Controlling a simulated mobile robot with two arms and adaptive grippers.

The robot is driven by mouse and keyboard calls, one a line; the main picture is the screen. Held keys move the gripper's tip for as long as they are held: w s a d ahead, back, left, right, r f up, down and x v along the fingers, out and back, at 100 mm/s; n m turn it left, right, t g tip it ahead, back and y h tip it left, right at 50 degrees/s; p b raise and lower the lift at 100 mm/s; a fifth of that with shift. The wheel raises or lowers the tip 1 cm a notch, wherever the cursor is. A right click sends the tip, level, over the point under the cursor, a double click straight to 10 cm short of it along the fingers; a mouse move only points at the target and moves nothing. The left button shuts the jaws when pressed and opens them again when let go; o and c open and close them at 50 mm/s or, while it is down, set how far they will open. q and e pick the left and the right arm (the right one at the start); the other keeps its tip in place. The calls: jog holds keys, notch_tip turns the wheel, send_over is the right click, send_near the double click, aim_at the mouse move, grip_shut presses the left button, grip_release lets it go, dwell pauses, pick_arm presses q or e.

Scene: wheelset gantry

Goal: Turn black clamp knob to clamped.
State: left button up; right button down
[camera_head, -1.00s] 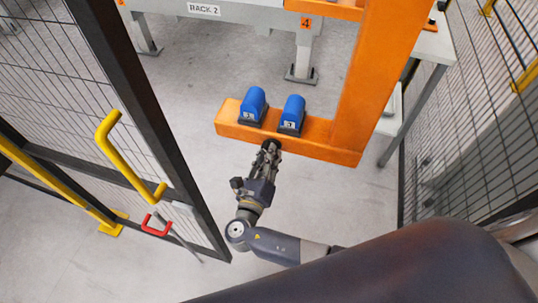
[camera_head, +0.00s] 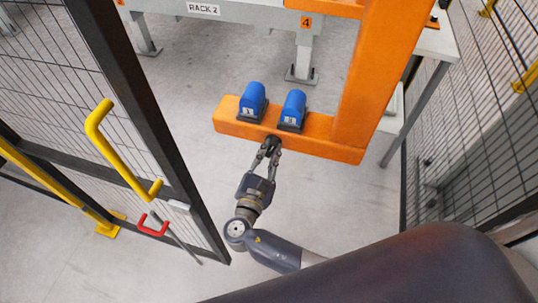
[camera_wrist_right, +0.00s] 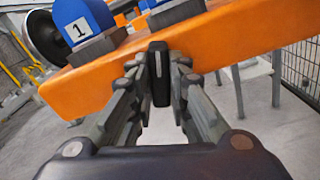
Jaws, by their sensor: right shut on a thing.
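The black clamp knob (camera_wrist_right: 158,78) sits on the front face of the orange beam (camera_wrist_right: 85,92); it shows as an upright black bar with a white line along it in the right wrist view. In the head view the knob (camera_head: 272,141) is a small dark shape at the beam's (camera_head: 228,120) front edge, partly hidden by the fingertips. My right gripper (camera_head: 269,150) reaches it from the front. In the right wrist view its fingers (camera_wrist_right: 160,88) are shut on the knob from both sides. My left gripper is not in view.
Two blue motor-like units (camera_head: 253,100) stand on the beam, which joins an orange upright (camera_head: 370,75) at right. A mesh gate (camera_head: 135,110) with a yellow handle (camera_head: 118,150) stands at left. Mesh fencing (camera_head: 480,120) closes the right side. Grey floor is clear before the beam.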

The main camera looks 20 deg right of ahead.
jog(key=m+b, duration=0.2)
jog(key=m, duration=0.2)
jog(key=shift+f, duration=0.15)
jog(key=shift+m+b, duration=0.5)
jog(key=shift+m, duration=0.1)
jog(key=c, duration=1.5)
grip_release()
jog(key=shift+s+a, duration=0.1)
jog(key=v, duration=1.1)
jog(key=shift+s+a, duration=0.25)
jog(key=shift+s, duration=0.05)
